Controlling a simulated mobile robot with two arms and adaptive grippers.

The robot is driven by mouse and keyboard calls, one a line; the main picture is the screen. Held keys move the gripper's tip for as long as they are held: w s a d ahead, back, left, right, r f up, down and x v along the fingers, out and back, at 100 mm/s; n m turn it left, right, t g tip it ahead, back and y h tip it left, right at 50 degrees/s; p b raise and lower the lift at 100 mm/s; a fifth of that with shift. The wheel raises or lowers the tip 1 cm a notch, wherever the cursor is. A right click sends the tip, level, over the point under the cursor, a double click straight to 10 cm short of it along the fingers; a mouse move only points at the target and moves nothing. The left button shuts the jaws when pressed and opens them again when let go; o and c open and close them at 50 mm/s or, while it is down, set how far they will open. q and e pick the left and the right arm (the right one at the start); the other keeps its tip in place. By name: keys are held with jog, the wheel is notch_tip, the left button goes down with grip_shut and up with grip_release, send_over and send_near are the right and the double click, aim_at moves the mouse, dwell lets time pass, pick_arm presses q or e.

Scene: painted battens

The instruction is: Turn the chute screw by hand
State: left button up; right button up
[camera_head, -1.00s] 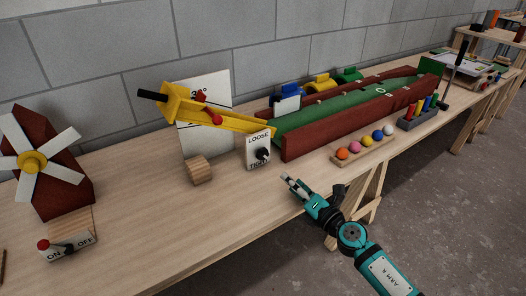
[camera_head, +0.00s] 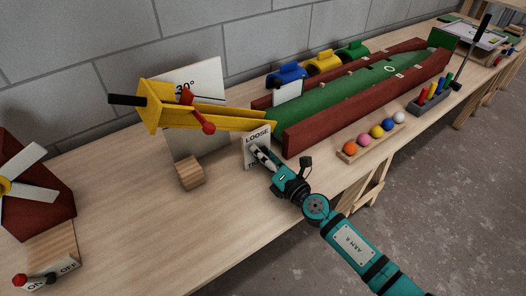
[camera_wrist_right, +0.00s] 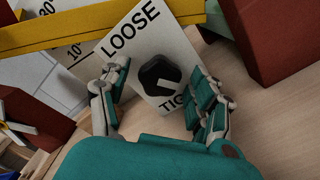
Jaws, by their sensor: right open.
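The chute screw is a black knob (camera_wrist_right: 159,76) with a pale pointer mark, on a white plate (camera_wrist_right: 178,46) lettered LOOSE and TIGHT. In the head view this plate (camera_head: 251,137) stands at the front of the yellow chute (camera_head: 226,121), and my gripper hides the knob. My right gripper (camera_head: 262,153) is at the plate. In the right wrist view my right gripper (camera_wrist_right: 160,95) is open, with one finger on each side of the knob; I cannot tell whether they touch it. My left gripper is not in view.
A white angle board (camera_head: 205,80) stands behind the chute, and a wooden block (camera_head: 190,173) sits in front. A green lane with dark red walls (camera_head: 370,103) lies to the right. A rack of coloured balls (camera_head: 372,139) sits near the front edge. A red windmill (camera_head: 40,190) stands left.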

jog(key=c, duration=1.2)
